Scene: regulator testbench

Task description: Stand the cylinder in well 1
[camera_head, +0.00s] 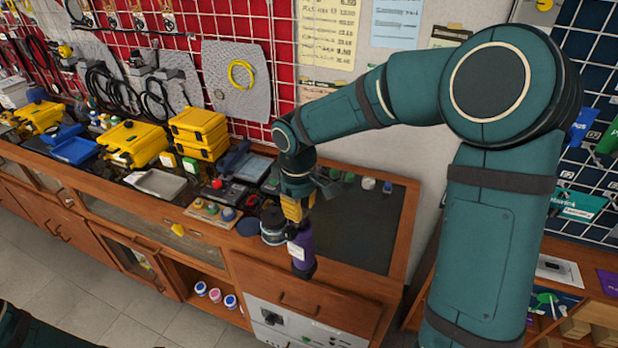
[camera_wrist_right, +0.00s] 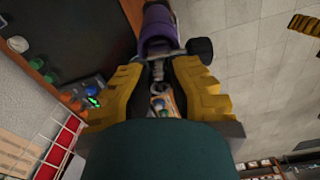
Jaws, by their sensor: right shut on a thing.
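The purple cylinder (camera_head: 301,246), with a pale label and a dark lower end, is near the front edge of the wooden bench in the head view. My right gripper (camera_head: 296,209), with yellow fingers, is shut on its upper part. In the right wrist view the cylinder (camera_wrist_right: 157,28) shows beyond the yellow fingertips (camera_wrist_right: 160,68). The cylinder looks close to upright, and its dark end appears in front of the bench edge. I cannot tell which place is well 1. My left gripper is not in view.
A dark round container (camera_head: 272,226) stands just left of the cylinder. A wooden rack (camera_head: 212,213) with several coloured items is farther left, past a dark blue disc (camera_head: 248,227). The dark mat (camera_head: 352,232) on the right is mostly clear. Yellow cases (camera_head: 131,143) stand farther left.

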